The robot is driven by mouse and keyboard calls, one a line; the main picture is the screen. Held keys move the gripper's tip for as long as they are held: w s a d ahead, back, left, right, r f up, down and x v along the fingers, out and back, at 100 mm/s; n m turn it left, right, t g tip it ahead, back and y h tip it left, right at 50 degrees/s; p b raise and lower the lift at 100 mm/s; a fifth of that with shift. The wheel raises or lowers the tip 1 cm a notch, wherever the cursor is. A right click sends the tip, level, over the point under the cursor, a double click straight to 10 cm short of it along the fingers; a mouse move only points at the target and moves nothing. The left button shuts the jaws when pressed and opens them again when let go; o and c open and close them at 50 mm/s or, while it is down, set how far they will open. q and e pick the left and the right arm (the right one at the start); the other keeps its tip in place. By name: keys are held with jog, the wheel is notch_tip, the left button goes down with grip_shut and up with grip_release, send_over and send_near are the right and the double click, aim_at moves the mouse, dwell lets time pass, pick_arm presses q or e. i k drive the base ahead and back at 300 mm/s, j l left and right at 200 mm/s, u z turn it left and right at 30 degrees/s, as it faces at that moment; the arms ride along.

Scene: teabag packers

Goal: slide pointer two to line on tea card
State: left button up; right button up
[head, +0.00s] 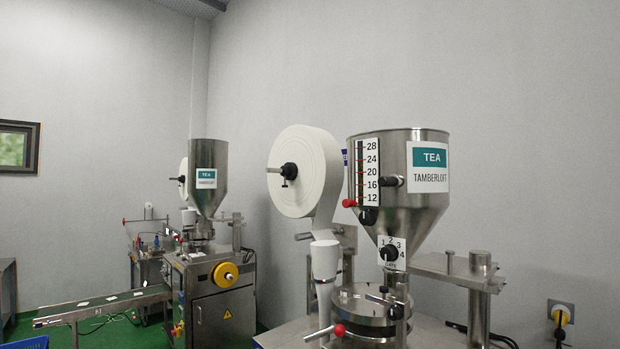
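A vertical scale (368,172), numbered from 28 at the top to 12 at the bottom, is on the front left of the near steel hopper (402,207). A red ball knob (348,203) sticks out at the scale's lower left, about level with or just below the 12. A black knob (368,216) is under the scale. A white and teal label (428,167) reading TEA TAMBERLOFT is on the hopper's right. I cannot tell which of these parts is pointer two. I make out no separate tea card. Neither of my grippers is in view.
A dial (390,254) marked 1 to 4 is on the hopper's cone. A white paper roll (297,172) stands left of it. A red-tipped lever (338,330) juts out low in front. A second machine (212,290) with a conveyor (105,302) stands behind left.

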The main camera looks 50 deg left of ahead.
aim_at(346, 203)
jog(key=u, duration=1.3)
